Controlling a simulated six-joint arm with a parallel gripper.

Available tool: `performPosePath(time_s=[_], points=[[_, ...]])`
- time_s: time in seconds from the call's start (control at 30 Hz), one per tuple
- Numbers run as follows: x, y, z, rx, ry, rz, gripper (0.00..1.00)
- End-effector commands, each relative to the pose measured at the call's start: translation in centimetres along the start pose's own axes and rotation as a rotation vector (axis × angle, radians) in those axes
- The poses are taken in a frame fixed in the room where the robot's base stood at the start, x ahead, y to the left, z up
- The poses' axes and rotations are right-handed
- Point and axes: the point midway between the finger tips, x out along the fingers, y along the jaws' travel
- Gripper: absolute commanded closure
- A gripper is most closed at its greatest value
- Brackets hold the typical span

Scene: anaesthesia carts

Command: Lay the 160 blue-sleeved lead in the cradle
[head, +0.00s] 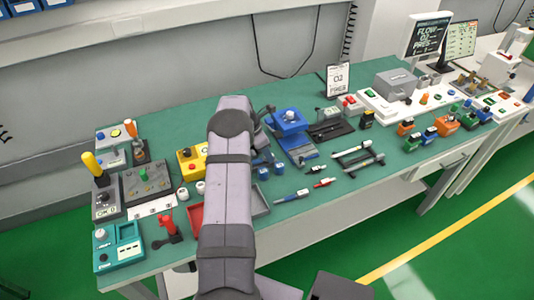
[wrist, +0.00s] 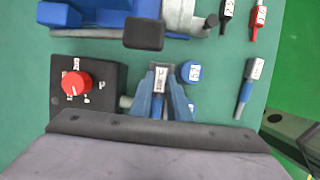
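My gripper (wrist: 160,92) points down in the wrist view, with its two fingers closed around a slim blue-sleeved lead (wrist: 158,106) that has a white label. The number on the label is too small to read. A second blue-sleeved lead with a white label (wrist: 246,86) lies on the green bench to the right; it also shows in the head view (head: 290,197). A silver rack with two bars (head: 358,157), which looks like the cradle, stands farther right. In the head view my arm hides most of the gripper and the held lead.
Blue labelled caps (wrist: 190,71) stand close beside the fingers. A black box with a red knob (wrist: 76,84) is to the left. A blue device (head: 288,122) stands behind. Red (head: 323,183) and black (head: 315,169) leads lie to the right. Bench is clear near the front right.

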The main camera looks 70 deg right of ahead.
Motion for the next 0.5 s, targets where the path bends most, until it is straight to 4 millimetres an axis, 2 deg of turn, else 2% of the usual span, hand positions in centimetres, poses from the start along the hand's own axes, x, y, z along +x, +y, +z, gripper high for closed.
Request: performPosePath(time_s=[0.1, 0.27, 0.5], points=[[0.4, -0.3, -0.3, -0.001, 0.005, -0.008, 0.66], [-0.1, -0.2, -0.3, -0.001, 0.005, -0.007, 0.66], [-2.8, -0.1, -0.3, -0.001, 0.002, -0.001, 0.63]])
